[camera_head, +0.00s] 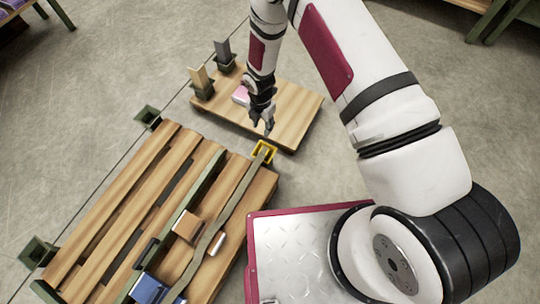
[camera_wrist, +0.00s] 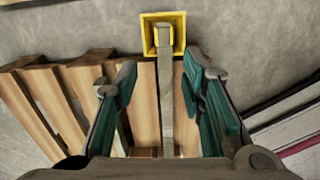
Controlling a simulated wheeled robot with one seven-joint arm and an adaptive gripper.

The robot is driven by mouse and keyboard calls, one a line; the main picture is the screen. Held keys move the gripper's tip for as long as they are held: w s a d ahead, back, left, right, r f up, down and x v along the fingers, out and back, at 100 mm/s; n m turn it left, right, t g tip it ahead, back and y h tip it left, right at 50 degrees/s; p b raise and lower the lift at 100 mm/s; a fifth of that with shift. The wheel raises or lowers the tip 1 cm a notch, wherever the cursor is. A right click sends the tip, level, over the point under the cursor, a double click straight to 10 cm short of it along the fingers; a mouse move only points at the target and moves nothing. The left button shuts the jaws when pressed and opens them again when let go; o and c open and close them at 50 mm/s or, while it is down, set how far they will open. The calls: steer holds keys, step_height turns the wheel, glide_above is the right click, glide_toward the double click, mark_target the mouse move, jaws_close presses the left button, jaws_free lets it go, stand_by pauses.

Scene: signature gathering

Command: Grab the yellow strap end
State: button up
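The yellow strap end (camera_head: 264,151) is a square yellow frame at the far edge of the slatted wooden pallet (camera_head: 120,190). A grey-green strap (camera_head: 233,203) runs from it across the pallet. In the wrist view the yellow end (camera_wrist: 163,33) is at the top centre, with the strap (camera_wrist: 166,100) running down between my fingers. My gripper (camera_head: 268,130) points down, just above and beside the yellow end in the head view. In the wrist view my gripper (camera_wrist: 160,85) is open, its two green-padded fingers apart with nothing clasped between them.
A smaller wooden board (camera_head: 290,110) behind holds a pink-and-white block (camera_head: 241,95) and two upright pieces in dark holders. An orange-brown block (camera_head: 188,227), a silver cylinder (camera_head: 217,243) and a blue block (camera_head: 149,289) lie on the pallet. Bare concrete floor surrounds them.

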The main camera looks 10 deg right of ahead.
steer(key=b, duration=0.3)
glide_above(264, 150)
steer(key=shift+n, duration=0.4)
steer(key=f, duration=1.2)
steer(key=shift+s, duration=0.2)
steer(key=shift+w+f+b, duration=0.1)
steer(key=shift+f+b, duration=1.6)
steer(key=shift+f, duration=1)
steer(key=c, duration=0.8)
